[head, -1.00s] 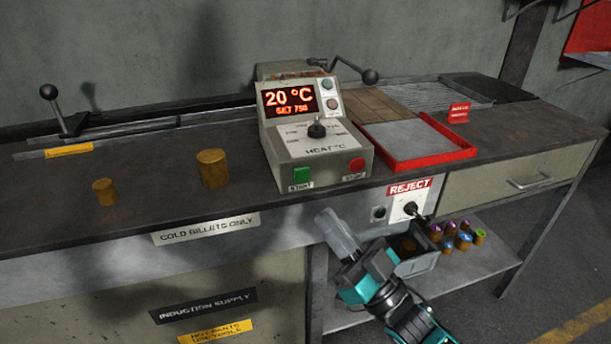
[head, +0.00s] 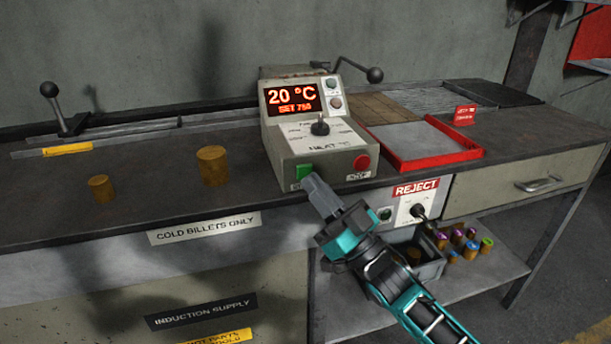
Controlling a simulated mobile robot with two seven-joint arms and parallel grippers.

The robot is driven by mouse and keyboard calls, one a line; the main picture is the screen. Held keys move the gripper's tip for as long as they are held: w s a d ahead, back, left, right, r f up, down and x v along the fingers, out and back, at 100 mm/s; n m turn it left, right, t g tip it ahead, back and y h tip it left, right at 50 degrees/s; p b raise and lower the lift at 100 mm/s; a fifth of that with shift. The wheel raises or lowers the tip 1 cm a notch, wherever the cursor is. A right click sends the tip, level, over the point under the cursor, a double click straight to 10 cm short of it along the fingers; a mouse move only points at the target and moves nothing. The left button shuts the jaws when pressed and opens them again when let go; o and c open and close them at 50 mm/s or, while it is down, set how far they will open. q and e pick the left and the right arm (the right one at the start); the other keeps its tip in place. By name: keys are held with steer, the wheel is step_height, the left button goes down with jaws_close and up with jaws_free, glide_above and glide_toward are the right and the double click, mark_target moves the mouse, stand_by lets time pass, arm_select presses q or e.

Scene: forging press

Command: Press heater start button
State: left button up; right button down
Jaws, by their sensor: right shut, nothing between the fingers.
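The heater control box (head: 312,140) stands on the bench, its display reading 20 °C and SET 750. The green start button (head: 304,171) is at the lower left of its front; its label is hidden behind my gripper. The red stop button (head: 362,162) is at the lower right. My right gripper (head: 312,184) is shut and empty, its fingertips just below and right of the green button. They overlap its lower edge in the picture; I cannot tell whether they touch it. My left gripper is not in view.
Two brown billets, small (head: 101,189) and large (head: 212,166), stand left of the box. A red-rimmed tray (head: 437,161) lies to its right. The REJECT panel (head: 415,203) with a lever is on the bench front. Coloured-top cylinders (head: 470,245) stand on the lower shelf.

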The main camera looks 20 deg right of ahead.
stand_by(1.0)
steer(key=shift+w, duration=0.1)
stand_by(0.9)
steer(key=shift+w, duration=0.3)
steer(key=shift+w, duration=0.45)
stand_by(0.6)
steer(key=shift+s, duration=0.85)
steer(key=shift+s+p, duration=0.1)
steer(key=shift+p, duration=0.25)
